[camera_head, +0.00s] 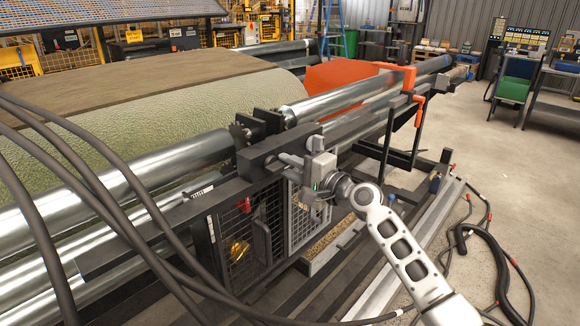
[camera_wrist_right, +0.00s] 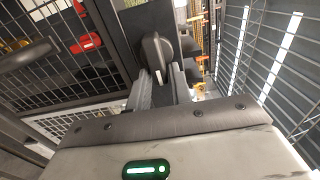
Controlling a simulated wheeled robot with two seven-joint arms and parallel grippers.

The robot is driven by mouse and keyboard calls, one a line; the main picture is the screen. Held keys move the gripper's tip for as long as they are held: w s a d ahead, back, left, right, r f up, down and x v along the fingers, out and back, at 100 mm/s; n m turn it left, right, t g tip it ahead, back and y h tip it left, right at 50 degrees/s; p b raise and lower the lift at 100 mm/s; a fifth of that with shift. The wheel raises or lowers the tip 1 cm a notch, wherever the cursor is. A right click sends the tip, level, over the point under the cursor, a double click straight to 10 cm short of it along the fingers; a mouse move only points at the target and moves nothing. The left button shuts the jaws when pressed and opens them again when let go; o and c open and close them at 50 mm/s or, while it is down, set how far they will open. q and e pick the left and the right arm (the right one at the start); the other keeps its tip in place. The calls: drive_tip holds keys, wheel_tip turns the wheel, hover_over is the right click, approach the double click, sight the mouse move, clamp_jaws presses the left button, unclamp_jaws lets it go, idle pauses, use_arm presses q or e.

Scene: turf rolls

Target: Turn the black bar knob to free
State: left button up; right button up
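The black bar knob (camera_wrist_right: 156,55) shows in the right wrist view as a rounded dark bar on the face of a dark block (camera_wrist_right: 146,17). My right gripper (camera_wrist_right: 161,82) is open, with one finger on each side of the knob's near end. Whether the fingers touch the knob I cannot tell. In the head view my right gripper (camera_head: 301,154) is at the front of the dark block on the machine frame (camera_head: 262,152), where the knob is too small and covered to make out. My left gripper is not in view.
Steel rollers (camera_head: 178,160) and a green turf roll (camera_head: 190,90) lie behind the block. Wire mesh guards (camera_head: 240,245) are below it. An orange lever (camera_head: 419,110) stands to the right. Dark cables (camera_head: 130,215) cross the left foreground. Concrete floor is open at right.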

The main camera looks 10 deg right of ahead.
drive_tip(key=shift+o, duration=0.9)
drive_tip(key=b+v, duration=0.2)
drive_tip(key=v, duration=1.4)
drive_tip(key=shift+f, duration=0.1)
drive_tip(key=s+a+f+n+g+h, duration=0.1)
drive_tip(key=s+a+f+n+h, duration=0.1)
drive_tip(key=s+f, duration=0.5)
drive_tip(key=s+a+f+n+g+h, duration=0.2)
drive_tip(key=s+a+f+n, duration=0.2)
drive_tip(key=s+f+n, duration=0.3)
drive_tip(key=s+a+f+n+g+h, duration=0.1)
drive_tip(key=s+a+f+n+h, duration=0.2)
drive_tip(key=f, duration=1.1)
drive_tip(key=s+n, duration=0.2)
drive_tip(key=s, duration=0.3)
drive_tip(key=shift+a+f+g, duration=0.2)
drive_tip(key=shift+a+g, duration=0.1)
